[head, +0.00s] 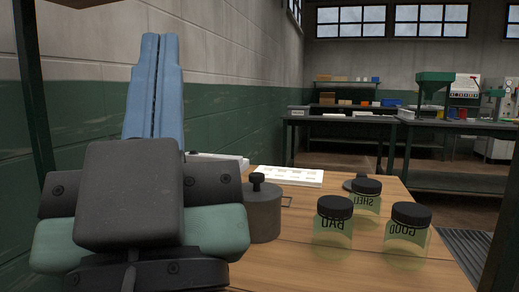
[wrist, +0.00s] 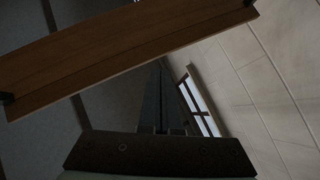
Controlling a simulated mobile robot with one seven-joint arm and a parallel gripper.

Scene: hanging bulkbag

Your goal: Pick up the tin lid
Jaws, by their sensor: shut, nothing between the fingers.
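My gripper (head: 160,42) is in the left foreground of the head view, its long blue fingers pointing up and pressed together, with nothing between them. In the wrist view the closed fingers (wrist: 160,75) point away into a dim scene. A grey cylindrical tin (head: 263,213) with a black knob on top stands on the wooden table, just right of my gripper. A small dark round piece (head: 352,184) lies behind the jars, partly hidden; I cannot tell whether it or the knobbed top is the tin lid. No lid shows in the wrist view.
Jars marked BAD (head: 333,222), SHELL (head: 367,204) and GOOD (head: 408,232), all with black caps, stand on the table (head: 300,262). A wall (head: 225,100) runs along the left. The wrist view shows a wooden board (wrist: 120,50).

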